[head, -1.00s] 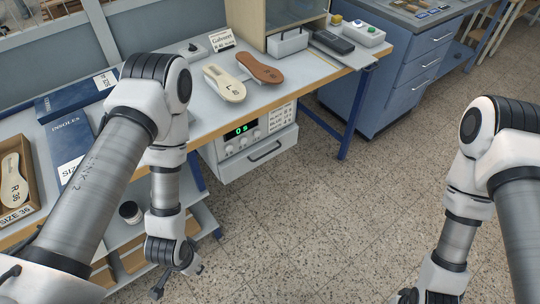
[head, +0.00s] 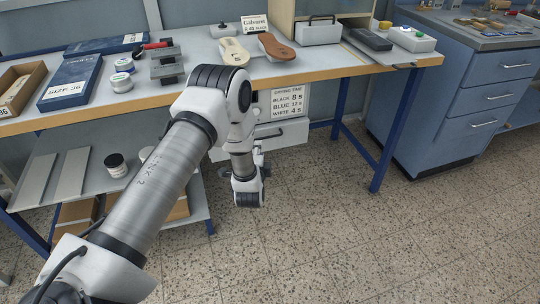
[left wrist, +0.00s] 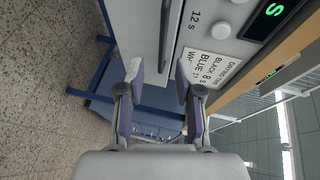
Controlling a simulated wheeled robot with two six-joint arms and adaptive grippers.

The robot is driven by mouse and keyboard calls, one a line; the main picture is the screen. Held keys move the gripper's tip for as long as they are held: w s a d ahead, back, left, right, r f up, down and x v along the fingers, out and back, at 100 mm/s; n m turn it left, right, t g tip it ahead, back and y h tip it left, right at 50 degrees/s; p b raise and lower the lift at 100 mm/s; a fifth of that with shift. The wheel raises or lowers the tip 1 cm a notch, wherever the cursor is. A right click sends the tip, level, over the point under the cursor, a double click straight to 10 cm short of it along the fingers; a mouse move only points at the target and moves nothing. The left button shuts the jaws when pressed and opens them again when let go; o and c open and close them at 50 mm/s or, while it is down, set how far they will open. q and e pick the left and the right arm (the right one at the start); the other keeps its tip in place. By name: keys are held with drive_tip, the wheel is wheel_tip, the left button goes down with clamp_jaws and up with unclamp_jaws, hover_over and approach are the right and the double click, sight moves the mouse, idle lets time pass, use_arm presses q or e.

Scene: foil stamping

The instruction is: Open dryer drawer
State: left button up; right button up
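The dryer (head: 262,102) is a white box under the bench, with a drying time label (head: 290,102) on its front. Its drawer (head: 292,133) is below the label and looks shut; my left arm partly covers it. My left gripper (head: 245,172) is in front of the drawer in the head view, fingertips hard to see. In the left wrist view, its two fingers (left wrist: 158,76) are apart and nothing is between the tips. The drawer front (left wrist: 140,25) and its dark bar handle (left wrist: 165,35) lie just ahead, between the finger lines. My right gripper is out of view.
The bench (head: 330,72) holds shoe soles (head: 275,48), a blue box (head: 70,82) and jars. A lower shelf (head: 125,200) stands left of the dryer. A blue bench leg (head: 395,135) and a blue drawer cabinet (head: 470,100) are to the right. The floor in front is clear.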

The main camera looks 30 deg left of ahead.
use_arm(q)
drive_tip(key=x, duration=0.7)
drive_tip(key=shift+w+r+b, duration=0.2)
drive_tip(key=shift+w+b, duration=0.15)
drive_tip(key=shift+b, duration=0.05)
drive_tip(key=shift+d, duration=0.1)
clamp_jaws()
